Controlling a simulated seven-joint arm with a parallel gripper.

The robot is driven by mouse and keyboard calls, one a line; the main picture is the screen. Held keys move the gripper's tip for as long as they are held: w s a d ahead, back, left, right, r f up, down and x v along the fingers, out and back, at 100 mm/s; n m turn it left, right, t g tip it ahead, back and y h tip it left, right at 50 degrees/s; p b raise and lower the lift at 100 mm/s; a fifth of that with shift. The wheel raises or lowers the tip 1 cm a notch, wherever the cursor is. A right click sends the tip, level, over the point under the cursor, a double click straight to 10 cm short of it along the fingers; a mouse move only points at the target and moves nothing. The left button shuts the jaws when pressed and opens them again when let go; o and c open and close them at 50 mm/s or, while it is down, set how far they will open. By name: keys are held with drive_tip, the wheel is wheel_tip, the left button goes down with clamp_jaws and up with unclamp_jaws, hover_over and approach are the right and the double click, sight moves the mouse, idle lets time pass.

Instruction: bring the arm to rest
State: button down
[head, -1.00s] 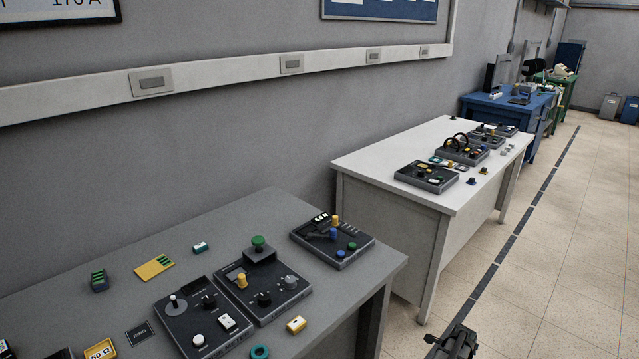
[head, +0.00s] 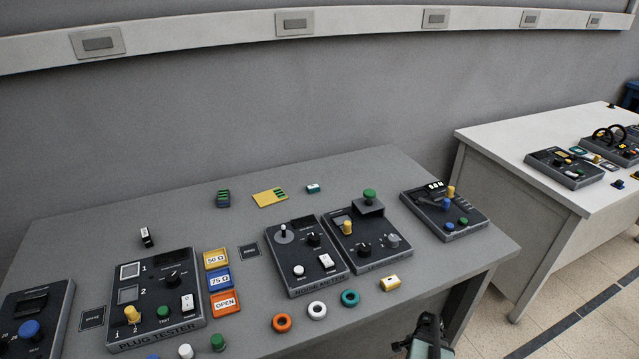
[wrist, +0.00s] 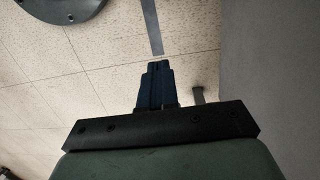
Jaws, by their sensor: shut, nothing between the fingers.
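My gripper (head: 424,326) shows at the bottom of the head view, in front of the grey table's front edge and over the floor. In the wrist view the gripper's fingers (wrist: 156,84) are together with nothing between them. Beyond them are the tiled floor and a dark floor stripe. The gripper touches nothing that I can see.
The grey table (head: 376,180) carries the plug tester (head: 152,300), the noise meter (head: 291,257), other panels, coloured rings and labelled trays. A white table (head: 520,132) with more panels stands to the right. A dark round object (wrist: 62,8) shows at the wrist view's top left.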

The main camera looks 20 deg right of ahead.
drive_tip(key=a+f+n+g, duration=0.15)
drive_tip(key=a+n, duration=0.35)
drive_tip(key=a, duration=0.6)
drive_tip(key=s+a+n+g, duration=0.1)
drive_tip(key=s+a+n, duration=0.2)
drive_tip(key=a, duration=0.4)
drive_tip(key=s+a+n+g+h, duration=0.1)
drive_tip(key=s+a+n+g, duration=0.1)
drive_tip(key=s+a+n, duration=0.2)
drive_tip(key=s+a+n+g, duration=0.1)
drive_tip(key=s+a+n, duration=0.2)
drive_tip(key=a+n, duration=0.3)
drive_tip(key=a, duration=0.5)
drive_tip(key=shift+s+r+g, duration=0.25)
drive_tip(key=shift+s+g, duration=0.05)
drive_tip(key=shift+g, duration=0.05)
